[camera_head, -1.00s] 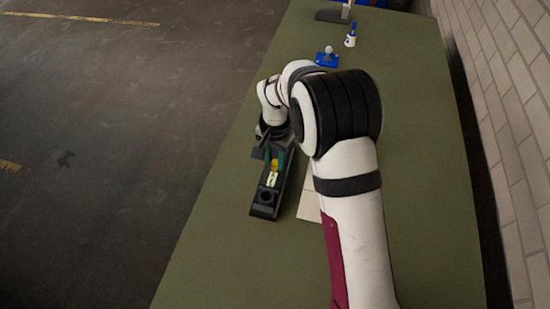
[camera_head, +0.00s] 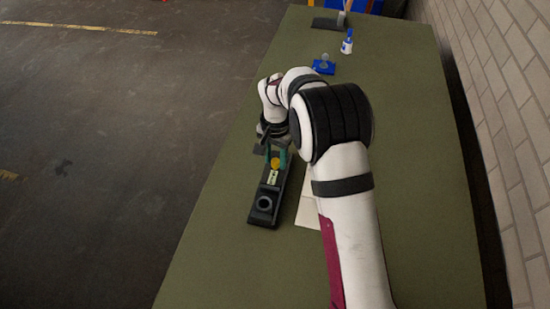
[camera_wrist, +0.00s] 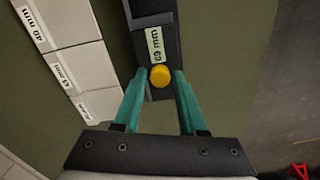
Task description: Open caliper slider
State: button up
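The caliper is a dark, long body (camera_head: 265,203) lying on the green table, with a round dark ring on its near end. A yellow knob (camera_wrist: 160,76) and a pale label reading "63 mm" (camera_wrist: 155,45) are on it; the knob also shows in the head view (camera_head: 275,162). My gripper (camera_wrist: 158,80) has two teal fingers set apart, one on each side of the yellow knob. A gap shows between the knob and each finger in the wrist view. In the head view my gripper (camera_head: 277,158) is over the caliper's far part, partly hidden by my arm.
Light blocks labelled "40 mm" (camera_wrist: 60,22) and "45 mm" (camera_wrist: 80,70), and another, lie left of the caliper in the wrist view. A blue base with a grey ball (camera_head: 324,66) and a blue-white bottle (camera_head: 347,42) stand farther back. A brick wall (camera_head: 500,120) borders the right.

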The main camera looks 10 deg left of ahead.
aim_at(275, 161)
jog(key=shift+o, duration=1.1)
notch_tip(275, 161, up, 16)
jog(key=shift+f, duration=0.1)
jog(key=s+d+r+m, duration=0.1)
jog(key=s+d+r, duration=0.4)
jog(key=s+d, duration=0.45)
jog(key=s+d+f, duration=0.1)
jog(key=s+d, duration=0.2)
jog(key=s, duration=0.3)
jog(key=s+d+f+m+y, duration=0.1)
jog(key=s+d+f, duration=0.1)
jog(key=s, duration=0.5)
jog(key=s+d+f, duration=0.1)
jog(key=s+d, duration=0.2)
jog(key=s, duration=0.4)
jog(key=shift+s+d+f+m+y, duration=0.15)
jog(key=shift+d+f+m+y, duration=0.15)
jog(key=shift+y, duration=0.1)
